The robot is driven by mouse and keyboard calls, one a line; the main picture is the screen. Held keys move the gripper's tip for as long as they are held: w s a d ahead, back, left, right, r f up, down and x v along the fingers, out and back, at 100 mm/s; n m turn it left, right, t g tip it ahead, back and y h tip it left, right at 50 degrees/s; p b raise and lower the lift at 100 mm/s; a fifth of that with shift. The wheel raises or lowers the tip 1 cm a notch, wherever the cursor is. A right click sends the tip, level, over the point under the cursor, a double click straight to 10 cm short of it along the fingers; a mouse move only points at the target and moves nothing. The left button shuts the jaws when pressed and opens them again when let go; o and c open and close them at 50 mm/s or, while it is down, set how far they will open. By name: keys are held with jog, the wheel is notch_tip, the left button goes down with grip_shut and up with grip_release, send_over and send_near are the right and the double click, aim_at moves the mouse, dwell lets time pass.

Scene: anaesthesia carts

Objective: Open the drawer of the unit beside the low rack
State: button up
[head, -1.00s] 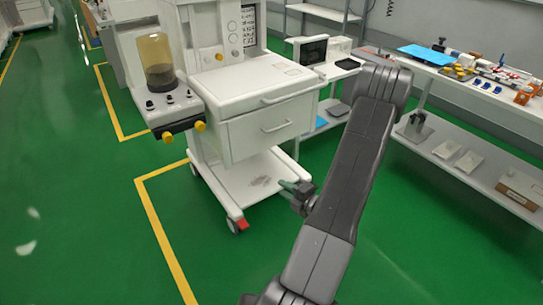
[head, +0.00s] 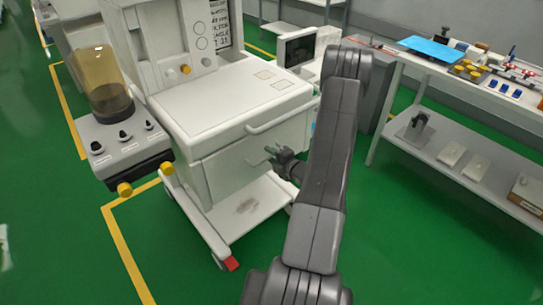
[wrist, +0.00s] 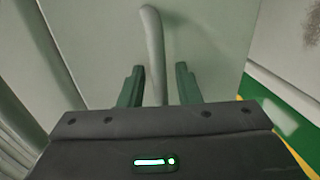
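The white cart unit (head: 215,110) stands at centre left in the head view. It has an upper front with a long handle (head: 283,114) and a lower drawer (head: 228,168). My gripper (head: 271,154) is at the lower drawer's front and hides most of its handle there. In the wrist view, that pale bar handle (wrist: 154,50) runs between the two dark green fingers of my gripper (wrist: 159,86). The fingers are open: a gap shows on the right of the bar, and the left finger is close to it. The drawer looks shut.
A low shelf rack (head: 440,150) with small parts stands at the right, and a monitor (head: 300,48) stands behind the cart. A vaporiser-like unit with an amber canister (head: 103,84) juts from the cart's left side. Green floor is free at front left and right.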

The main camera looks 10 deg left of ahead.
grip_shut()
jog(key=shift+d, duration=0.1)
jog(key=f+v, duration=0.2)
jog(key=v, duration=0.8)
jog(key=f+v, duration=0.2)
jog(key=v, duration=0.9)
jog(key=shift+s+d+f+p, duration=0.25)
jog(key=shift+s+d+p, duration=0.05)
jog(key=shift+d, duration=0.15)
grip_release()
